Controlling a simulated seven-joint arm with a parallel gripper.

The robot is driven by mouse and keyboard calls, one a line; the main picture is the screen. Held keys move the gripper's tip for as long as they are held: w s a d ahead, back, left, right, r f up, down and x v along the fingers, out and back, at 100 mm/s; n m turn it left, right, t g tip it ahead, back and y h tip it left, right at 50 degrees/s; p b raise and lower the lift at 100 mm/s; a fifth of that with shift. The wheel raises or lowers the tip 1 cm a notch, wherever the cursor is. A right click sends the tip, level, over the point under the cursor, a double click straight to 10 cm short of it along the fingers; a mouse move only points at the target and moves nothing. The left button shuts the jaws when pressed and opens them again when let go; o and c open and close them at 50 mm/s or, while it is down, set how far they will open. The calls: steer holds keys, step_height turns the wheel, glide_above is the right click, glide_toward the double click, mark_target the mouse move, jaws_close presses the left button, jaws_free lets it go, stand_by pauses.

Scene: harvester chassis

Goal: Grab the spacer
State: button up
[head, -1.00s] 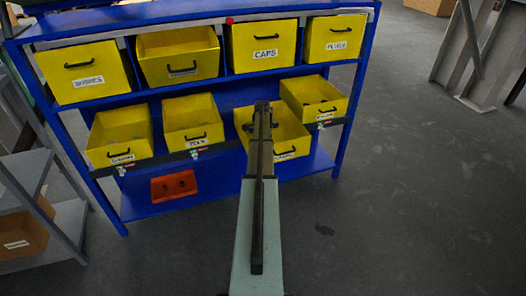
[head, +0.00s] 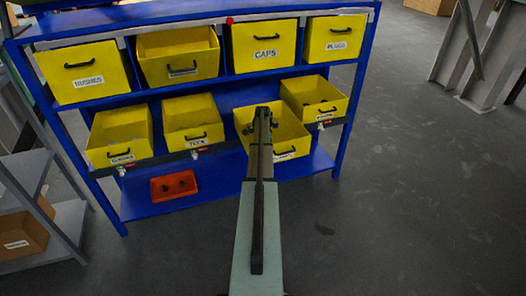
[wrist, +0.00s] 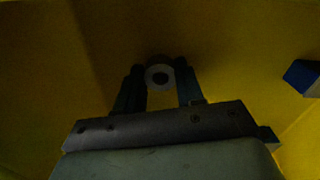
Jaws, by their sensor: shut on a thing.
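The spacer (wrist: 150,74) is a pale grey ring with a dark hole, seen in the wrist view between the fingertips. My gripper (wrist: 160,83) is shut on it, with one dark finger on each side. Yellow bin surfaces surround them in that view. In the head view my arm reaches over the third yellow bin (head: 291,138) of the lower row.
The blue rack (head: 225,92) holds several yellow bins, with the CAPS bin (head: 265,40) above my arm. A blue block (wrist: 302,76) lies at the right in the wrist view. A red tray (head: 174,186) sits on the bottom shelf. Grey shelving stands at the left.

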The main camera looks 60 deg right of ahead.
steer(key=shift+c, duration=0.9)
